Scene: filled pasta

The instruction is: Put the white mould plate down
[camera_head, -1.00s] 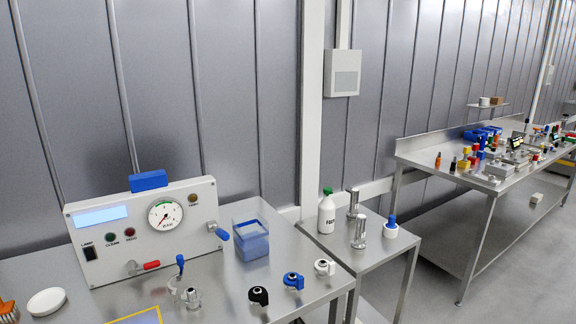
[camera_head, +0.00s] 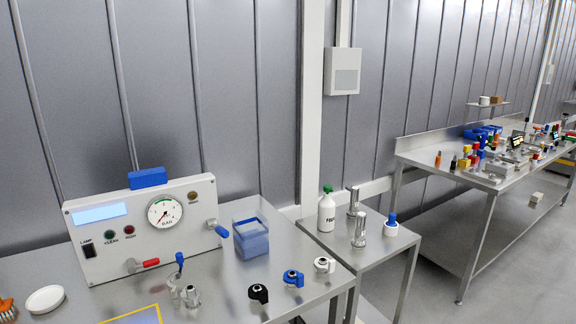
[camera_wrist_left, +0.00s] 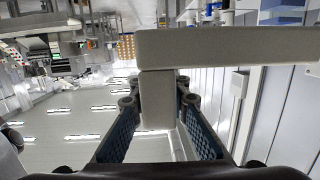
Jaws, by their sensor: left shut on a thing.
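The white mould plate (camera_wrist_left: 225,46) shows in the left wrist view as a pale flat slab across the upper part, with a short block-shaped grip below it. My left gripper (camera_wrist_left: 157,104) has its two blue ribbed fingers on either side of that grip and is shut on it. Neither gripper shows in the head view, and my right gripper shows in no view. The plate's far face is hidden.
A steel table carries a gauge panel (camera_head: 145,229), a blue container (camera_head: 250,239), a white round dish (camera_head: 45,299), a yellow-edged mat (camera_head: 140,316) and several small valve parts. A side table holds a white bottle (camera_head: 326,212). A longer bench (camera_head: 470,177) stands at right.

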